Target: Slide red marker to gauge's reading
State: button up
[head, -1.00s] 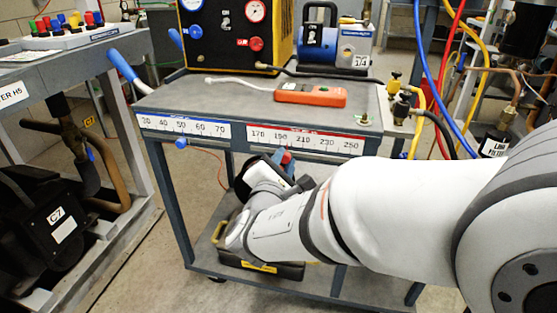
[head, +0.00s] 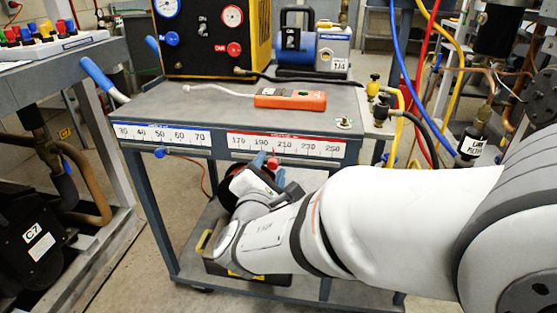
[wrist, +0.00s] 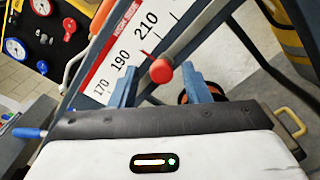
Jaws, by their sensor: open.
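The red marker (head: 272,162) is a round red knob with a thin pointer under the red-edged scale (head: 290,147) on the cart's front edge. In the wrist view the red marker (wrist: 161,71) has its pointer between the 190 and 210 labels; the exact mark is unclear. My gripper (head: 268,168) is just below the scale. In the wrist view my gripper (wrist: 161,87) has its blue fingers apart, one on each side of the knob, with gaps visible. The red-rimmed gauge (head: 232,16) is on the black panel; its needle is too small to read.
A blue-edged scale (head: 160,134) with a blue marker (head: 160,152) is to the left on the same edge. An orange meter (head: 290,99) lies on the cart top. Hoses (head: 432,80) hang at the right. A side bench (head: 55,75) stands at the left.

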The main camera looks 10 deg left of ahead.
jog(key=s+p, duration=0.2)
jog(key=s, duration=0.5)
jog(key=shift+s+d, duration=0.3)
jog(key=shift+s, duration=0.05)
jog(key=d+r+m+g+h+p, duration=0.6)
jog(key=d+p, duration=0.3)
jog(key=d, duration=0.4)
jog(key=d+r+m+g+h+p, duration=0.4)
jog(key=d+m+p, duration=0.4)
jog(key=d, duration=0.5)
jog(key=s+d+r+m+g+y+p, duration=0.2)
jog(key=r+m+p, duration=0.4)
jog(key=r+p, duration=0.3)
jog(key=s+d+r+m+g+y+p, duration=0.2)
jog(key=s+r+m+y+p, duration=0.3)
jog(key=p, duration=0.5)
notch_tip(320, 180, up, 4)
jog(key=shift+s+f+m+g+y, duration=0.2)
jog(key=shift+m+g+y, duration=0.55)
jog(key=shift+m, duration=0.45)
jog(key=shift+a+r+m, duration=0.1)
jog(key=shift+r+m, duration=0.2)
jog(key=shift+r, duration=0.05)
jog(key=shift+c, duration=0.3)
jog(key=shift+f, duration=0.1)
jog(key=shift+c, duration=0.4)
